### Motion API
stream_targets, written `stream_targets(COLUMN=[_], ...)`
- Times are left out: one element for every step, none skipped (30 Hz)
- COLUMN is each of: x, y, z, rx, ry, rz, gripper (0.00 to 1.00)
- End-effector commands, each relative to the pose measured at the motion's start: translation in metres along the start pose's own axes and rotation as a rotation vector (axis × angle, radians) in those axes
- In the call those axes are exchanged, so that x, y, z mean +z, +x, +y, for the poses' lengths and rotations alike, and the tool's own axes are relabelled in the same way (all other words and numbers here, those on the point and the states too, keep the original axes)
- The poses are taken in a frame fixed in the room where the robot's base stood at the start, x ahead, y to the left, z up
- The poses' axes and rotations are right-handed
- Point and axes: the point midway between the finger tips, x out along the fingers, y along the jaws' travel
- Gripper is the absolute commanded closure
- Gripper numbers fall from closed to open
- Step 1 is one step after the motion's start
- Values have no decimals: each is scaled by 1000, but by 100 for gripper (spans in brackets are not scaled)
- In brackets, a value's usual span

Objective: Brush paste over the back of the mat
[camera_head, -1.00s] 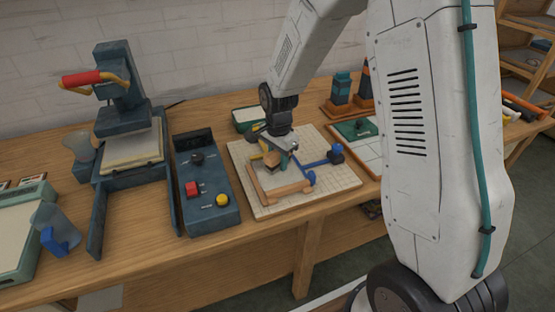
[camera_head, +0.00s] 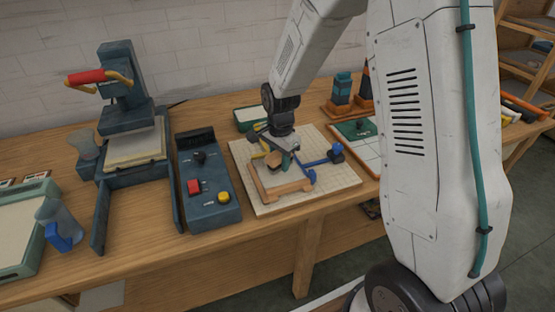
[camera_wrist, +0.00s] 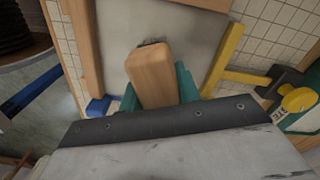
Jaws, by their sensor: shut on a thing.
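My gripper (camera_head: 284,163) is low over the gridded board (camera_head: 340,186) on the bench. Its teal fingers (camera_wrist: 187,84) are shut on a wooden-handled tool (camera_wrist: 152,72). The tool is probably the brush, with a dark edge at its far end. Beneath it, in the wrist view, is a flat grey sheet (camera_wrist: 200,38), probably the mat's back. A wooden frame (camera_head: 286,190) borders it.
A yellow bar (camera_wrist: 225,58) and a blue clamp (camera_head: 336,151) sit at the frame. Left of the board stand a control box (camera_head: 213,185) with red and yellow buttons and a press (camera_head: 125,90). A green-edged tray (camera_head: 356,130) lies to the right.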

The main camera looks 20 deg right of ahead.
Motion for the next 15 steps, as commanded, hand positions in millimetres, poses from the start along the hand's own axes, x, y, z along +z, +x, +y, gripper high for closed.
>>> stream_targets(x=[-1, -1, -1, 0, 0, 0, 0, 0, -1, -1, -1, -2, -2, -2, -2], y=[-9, -18, -21, -23, -25, -29, -31, -34, -38, -41, -44, -47, -50, -52, -56], z=[-2, -2, -1, -1, -1, -1, -1, -1, -1, -1, -1, 0, 0, 0, 0], rx=[-8, -10, -6, -6, -6, -5, -5, -5, -6, -6, -6, -5, -5, -6, -6], ry=[1, 1, 0, 0, -1, -1, 0, 0, 1, 1, 1, 2, 2, 3, 3], rz=[3, 4, 2, 2, 2, 2, 2, 2, 2, 2, 2, 2, 2, 2, 2], gripper=[92, 92, 92, 92, 92, 92, 92, 92, 92, 92, 92, 92, 92, 92, 92])
